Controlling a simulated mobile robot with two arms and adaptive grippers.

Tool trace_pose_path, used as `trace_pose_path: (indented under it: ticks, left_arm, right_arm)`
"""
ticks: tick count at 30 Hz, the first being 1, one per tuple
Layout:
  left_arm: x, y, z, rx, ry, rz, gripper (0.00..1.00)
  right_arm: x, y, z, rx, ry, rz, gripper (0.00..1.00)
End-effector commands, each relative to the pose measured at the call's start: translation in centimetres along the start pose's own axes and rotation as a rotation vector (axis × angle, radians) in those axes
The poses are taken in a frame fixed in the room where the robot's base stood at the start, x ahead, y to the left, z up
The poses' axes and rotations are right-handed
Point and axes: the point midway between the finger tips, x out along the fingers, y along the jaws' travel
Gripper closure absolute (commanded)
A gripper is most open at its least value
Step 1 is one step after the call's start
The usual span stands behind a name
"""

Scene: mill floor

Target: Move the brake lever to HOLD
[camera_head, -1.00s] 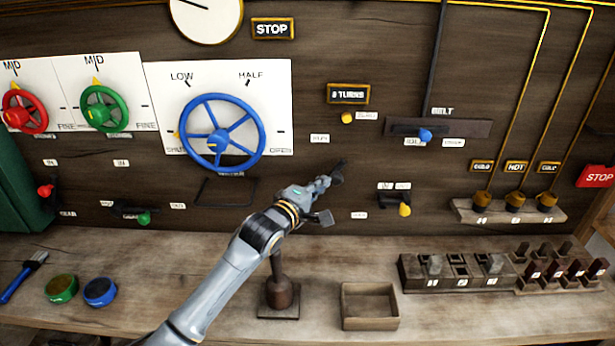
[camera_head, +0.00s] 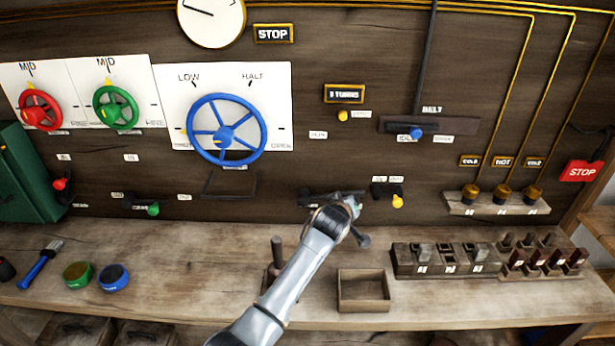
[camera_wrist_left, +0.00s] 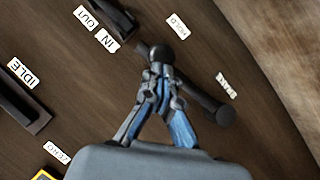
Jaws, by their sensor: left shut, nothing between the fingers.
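The brake lever is a dark bar (camera_wrist_left: 194,93) on the wall, slanting across the left wrist view from a thick round end at right to the upper left. A dark round knob (camera_wrist_left: 160,52) shows near its upper-left end. A HOLD label (camera_wrist_left: 178,25) lies just above the knob; another label, seemingly BRAKE (camera_wrist_left: 226,87), lies near the thick end. My left gripper (camera_wrist_left: 160,78) is shut and empty, its fingertips right at the knob; I cannot tell if they touch. In the head view my left gripper (camera_head: 350,200) covers much of the lever. My right gripper is not in view.
The IN/OUT switch with a yellow knob (camera_head: 397,201) is close to the right. The belt slider with a blue knob (camera_head: 416,133) is above right, the blue wheel (camera_head: 226,130) above left. An open wooden box (camera_head: 363,305) stands on the bench below.

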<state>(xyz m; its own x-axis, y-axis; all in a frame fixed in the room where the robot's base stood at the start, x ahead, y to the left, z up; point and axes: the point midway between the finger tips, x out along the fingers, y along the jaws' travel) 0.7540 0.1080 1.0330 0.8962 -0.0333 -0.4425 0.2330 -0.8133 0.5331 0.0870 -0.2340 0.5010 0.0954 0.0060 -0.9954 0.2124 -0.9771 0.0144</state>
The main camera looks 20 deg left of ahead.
Motion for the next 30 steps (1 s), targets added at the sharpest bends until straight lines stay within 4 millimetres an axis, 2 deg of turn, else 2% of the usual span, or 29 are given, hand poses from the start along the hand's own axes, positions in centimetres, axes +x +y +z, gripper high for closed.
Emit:
trace_pose_path:
  ticks: [12,30]
  left_arm:
    - [0.9,-0.7,1.3,0.014,0.002,-0.008,1.0]
    - [0.8,-0.7,1.4,0.012,-0.005,-0.01,1.0]
  right_arm:
    - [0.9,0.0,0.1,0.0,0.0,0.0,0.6]
    - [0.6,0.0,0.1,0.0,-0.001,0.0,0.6]
